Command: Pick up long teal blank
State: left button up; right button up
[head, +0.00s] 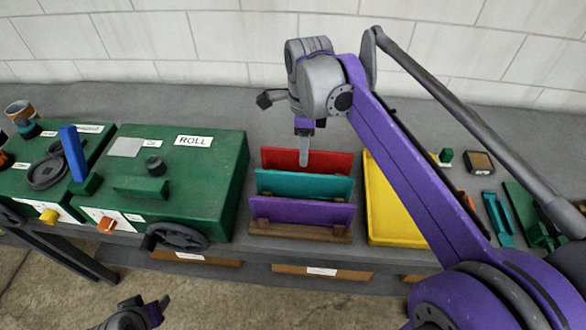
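The long teal blank (290,184) stands on edge as the middle of three long panels in a wooden rack (300,233). A red blank (275,158) stands behind it and a purple blank (300,212) in front. My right gripper (304,156) points down from above. Its finger overlaps the red blank in the picture, just above the teal blank's top edge. I see no contact with the teal blank. Its finger gap is hidden, so its opening cannot be judged. My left gripper (155,311) is low at the bottom edge, away from the rack, only partly in view.
A green machine labelled ROLL (215,165) with a handwheel stands left of the rack. A yellow tray (388,225) is close on the right, partly behind my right arm. Small teal and green tools lie farther right. The grey bench (220,105) is clear behind the rack.

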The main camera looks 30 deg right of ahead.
aim_at(304, 174)
jog(key=shift+w+f, duration=0.1)
jog(key=shift+f, duration=0.35)
jog(key=shift+d+f, duration=0.15)
jog(key=shift+f, duration=4.75)
jog(key=shift+c, duration=0.3)
grip_shut()
